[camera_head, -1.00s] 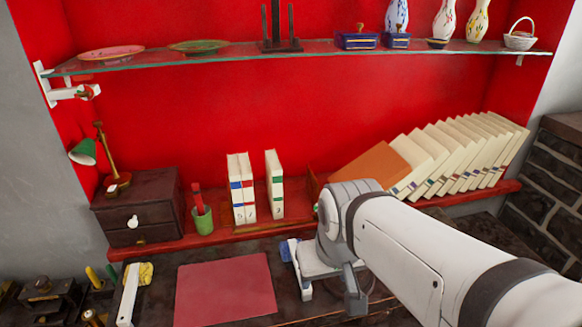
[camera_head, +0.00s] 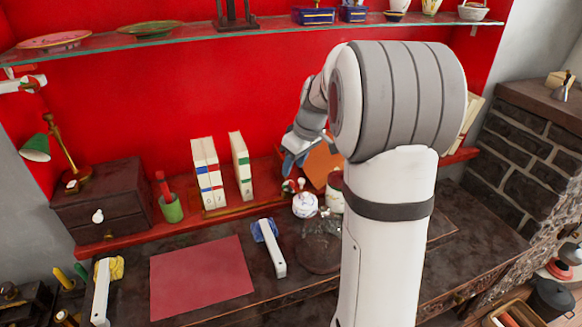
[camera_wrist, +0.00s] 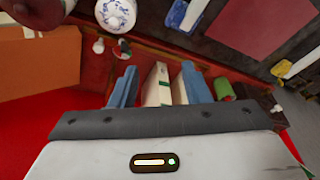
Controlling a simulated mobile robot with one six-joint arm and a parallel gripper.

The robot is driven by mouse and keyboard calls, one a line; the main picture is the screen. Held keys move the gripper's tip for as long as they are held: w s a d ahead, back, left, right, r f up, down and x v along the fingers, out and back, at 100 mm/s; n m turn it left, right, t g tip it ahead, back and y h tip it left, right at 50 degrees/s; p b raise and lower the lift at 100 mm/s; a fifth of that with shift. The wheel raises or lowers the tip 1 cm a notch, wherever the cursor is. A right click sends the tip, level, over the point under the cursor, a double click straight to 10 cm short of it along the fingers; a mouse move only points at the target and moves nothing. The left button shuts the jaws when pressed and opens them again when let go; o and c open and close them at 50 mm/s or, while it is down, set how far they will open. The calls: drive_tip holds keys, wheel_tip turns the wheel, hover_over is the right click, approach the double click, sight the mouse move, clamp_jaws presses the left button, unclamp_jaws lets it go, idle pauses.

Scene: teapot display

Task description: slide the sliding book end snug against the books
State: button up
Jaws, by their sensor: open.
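White books stand upright on the red lower shelf. A pair (camera_head: 207,172) is on the left, and a single book (camera_head: 241,165) stands just right of it with a gap. Books also show in the wrist view (camera_wrist: 157,86). My gripper (camera_head: 298,145) is above the shelf, right of the single book. Its blue fingers are apart and empty in the wrist view (camera_wrist: 160,88), with books seen beyond the gap. I cannot clearly make out the sliding book end; the area right of the single book is partly hidden by my gripper.
An orange-brown book (camera_head: 322,165) leans right of my gripper; my arm hides most books behind it. A white lidded pot (camera_head: 304,205) stands below my gripper. The green cup (camera_head: 171,208) and dark drawer box (camera_head: 103,212) are left. A glass shelf (camera_head: 165,37) runs above.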

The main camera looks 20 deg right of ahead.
sight(302, 180)
drive_tip(key=w+d+f+n+y, duration=0.1)
drive_tip(key=w+d+f+n, duration=0.2)
drive_tip(key=w+d+f, duration=0.65)
drive_tip(key=shift+t, duration=0.3)
drive_tip(key=x, duration=0.2)
drive_tip(key=p+x, duration=0.1)
drive_tip(key=x, duration=0.2)
drive_tip(key=w+p+x, duration=0.1)
drive_tip(key=x, duration=0.1)
drive_tip(key=shift+d+f, duration=0.1)
drive_tip(key=shift+d, duration=0.2)
clamp_jaws()
